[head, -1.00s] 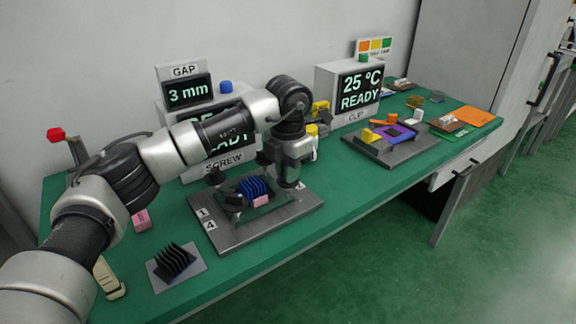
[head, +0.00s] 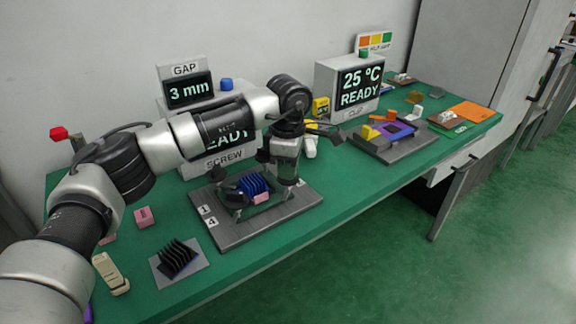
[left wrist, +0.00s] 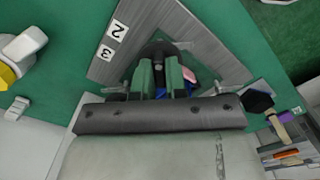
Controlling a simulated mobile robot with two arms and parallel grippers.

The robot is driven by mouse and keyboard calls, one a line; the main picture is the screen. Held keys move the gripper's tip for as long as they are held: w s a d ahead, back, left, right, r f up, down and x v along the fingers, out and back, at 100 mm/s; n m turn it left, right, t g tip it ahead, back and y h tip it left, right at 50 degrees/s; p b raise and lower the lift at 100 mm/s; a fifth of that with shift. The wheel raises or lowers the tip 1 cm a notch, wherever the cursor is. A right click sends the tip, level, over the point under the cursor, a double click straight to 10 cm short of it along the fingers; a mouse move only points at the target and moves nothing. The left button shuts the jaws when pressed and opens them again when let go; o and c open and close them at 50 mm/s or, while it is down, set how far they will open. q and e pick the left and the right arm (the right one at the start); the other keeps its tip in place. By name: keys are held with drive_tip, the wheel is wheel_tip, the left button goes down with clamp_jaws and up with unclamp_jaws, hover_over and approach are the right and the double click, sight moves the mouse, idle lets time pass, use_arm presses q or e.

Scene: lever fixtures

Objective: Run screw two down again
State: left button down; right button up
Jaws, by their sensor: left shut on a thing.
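The grey screw fixture plate (head: 232,232) lies on the green bench, with labels 1 and 4 on its left side. Labels 2 and 3 show on the plate in the left wrist view (left wrist: 135,25). A blue finned block (head: 252,187) sits on the plate with a pink piece (head: 261,198) at its front. My left gripper (head: 286,180) points down at the right side of the plate, beside the blue block. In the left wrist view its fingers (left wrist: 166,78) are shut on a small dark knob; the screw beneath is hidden. My right gripper is out of view.
The SCREW box (head: 215,160) reads READY and is partly behind my arm; the GAP display (head: 190,92) reads 3 mm. A black finned block (head: 178,258) lies front left. The clip fixture (head: 400,150) stands to the right.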

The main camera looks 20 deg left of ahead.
use_arm(q)
drive_tip(key=m, duration=0.5)
drive_tip(key=shift+r+m, duration=0.1)
drive_tip(key=shift+m, duration=0.2)
drive_tip(key=m, duration=0.3)
drive_tip(key=shift+m, duration=0.3)
drive_tip(key=m, duration=0.3)
drive_tip(key=shift+m, duration=0.3)
drive_tip(key=m, duration=0.4)
drive_tip(key=shift+m, duration=0.3)
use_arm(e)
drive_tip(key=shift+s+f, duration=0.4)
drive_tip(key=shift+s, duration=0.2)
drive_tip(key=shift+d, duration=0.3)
use_arm(q)
drive_tip(key=c, duration=1.2)
unclamp_jaws()
drive_tip(key=shift+o, duration=0.2)
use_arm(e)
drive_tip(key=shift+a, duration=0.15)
